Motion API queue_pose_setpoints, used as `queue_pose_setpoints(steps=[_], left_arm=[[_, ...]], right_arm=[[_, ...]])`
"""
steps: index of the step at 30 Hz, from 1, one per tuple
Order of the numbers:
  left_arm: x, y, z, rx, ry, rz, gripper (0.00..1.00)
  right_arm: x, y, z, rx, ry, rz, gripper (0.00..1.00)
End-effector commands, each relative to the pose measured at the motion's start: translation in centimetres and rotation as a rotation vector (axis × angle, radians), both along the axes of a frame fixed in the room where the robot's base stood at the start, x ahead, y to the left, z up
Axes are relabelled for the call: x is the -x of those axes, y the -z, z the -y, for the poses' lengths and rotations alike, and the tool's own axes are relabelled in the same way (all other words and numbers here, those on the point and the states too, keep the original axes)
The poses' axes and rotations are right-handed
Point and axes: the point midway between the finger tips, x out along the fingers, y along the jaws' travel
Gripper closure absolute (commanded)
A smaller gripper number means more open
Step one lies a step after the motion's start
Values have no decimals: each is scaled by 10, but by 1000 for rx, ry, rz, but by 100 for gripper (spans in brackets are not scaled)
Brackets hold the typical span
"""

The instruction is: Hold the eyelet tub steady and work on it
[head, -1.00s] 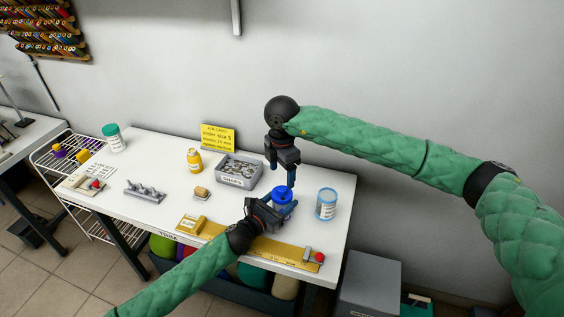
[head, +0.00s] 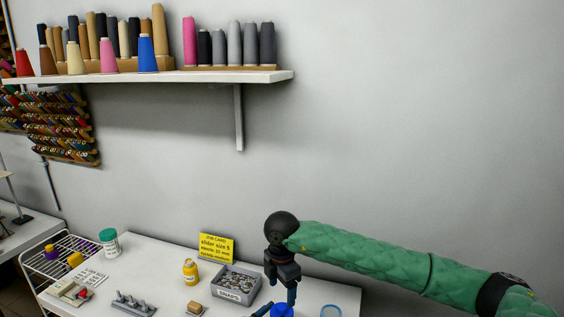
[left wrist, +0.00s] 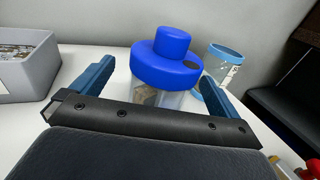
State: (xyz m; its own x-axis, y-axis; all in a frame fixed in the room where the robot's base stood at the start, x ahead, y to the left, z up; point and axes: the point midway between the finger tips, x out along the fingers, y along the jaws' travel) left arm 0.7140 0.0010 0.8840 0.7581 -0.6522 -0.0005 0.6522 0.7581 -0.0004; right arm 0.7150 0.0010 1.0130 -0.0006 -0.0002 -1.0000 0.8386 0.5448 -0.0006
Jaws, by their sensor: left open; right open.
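The tub with the blue lid (left wrist: 168,70) stands upright on the table in the left wrist view, its clear body showing pale brown contents. In the head view only its blue top (head: 282,311) shows at the bottom edge. My left gripper (left wrist: 157,76) is open, with one blue finger on each side of the tub; I cannot tell whether they touch it. In the head view it is nearly all cut off.
A clear jar with a light blue rim (left wrist: 225,60) stands right of the tub. A grey bin of snaps (head: 236,284) is to the left, with a yellow bottle (head: 190,272) and yellow job card (head: 217,247) behind. A thread shelf (head: 150,77) hangs above.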

Motion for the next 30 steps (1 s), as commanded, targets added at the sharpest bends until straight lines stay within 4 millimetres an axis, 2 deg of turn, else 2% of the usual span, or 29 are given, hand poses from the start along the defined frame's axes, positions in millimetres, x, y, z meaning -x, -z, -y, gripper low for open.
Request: queue_pose_setpoints(steps=[30], left_arm=[[26, -7, -22, 0, 0, 0, 0]], right_arm=[[0, -6, 0, 0, 0, 0, 28]])
